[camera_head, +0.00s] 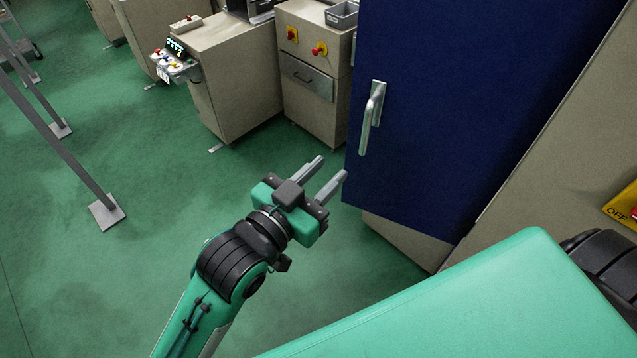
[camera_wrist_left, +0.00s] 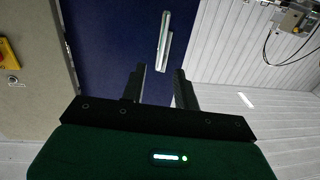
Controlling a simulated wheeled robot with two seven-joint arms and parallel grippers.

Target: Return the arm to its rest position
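My left gripper (camera_head: 332,175) reaches up from the lower middle of the head view, over the green floor. Its two fingers stand apart with nothing between them. In the left wrist view the gripper (camera_wrist_left: 159,72) also shows open and empty, with the dark blue door (camera_wrist_left: 110,35) and its handle (camera_wrist_left: 164,42) beyond the fingertips. In the head view the blue door (camera_head: 450,100) is to the right of the gripper, and its metal handle (camera_head: 372,117) is above and right of the fingertips, apart from them. My right gripper is not in view.
Beige cabinets (camera_head: 240,75) with red knobs stand at the back. A control panel (camera_head: 176,62) juts out from one. Grey metal legs (camera_head: 75,160) stand at the left. A beige machine wall (camera_head: 570,150) is at the right. The green floor (camera_head: 130,260) to the left of the arm is clear.

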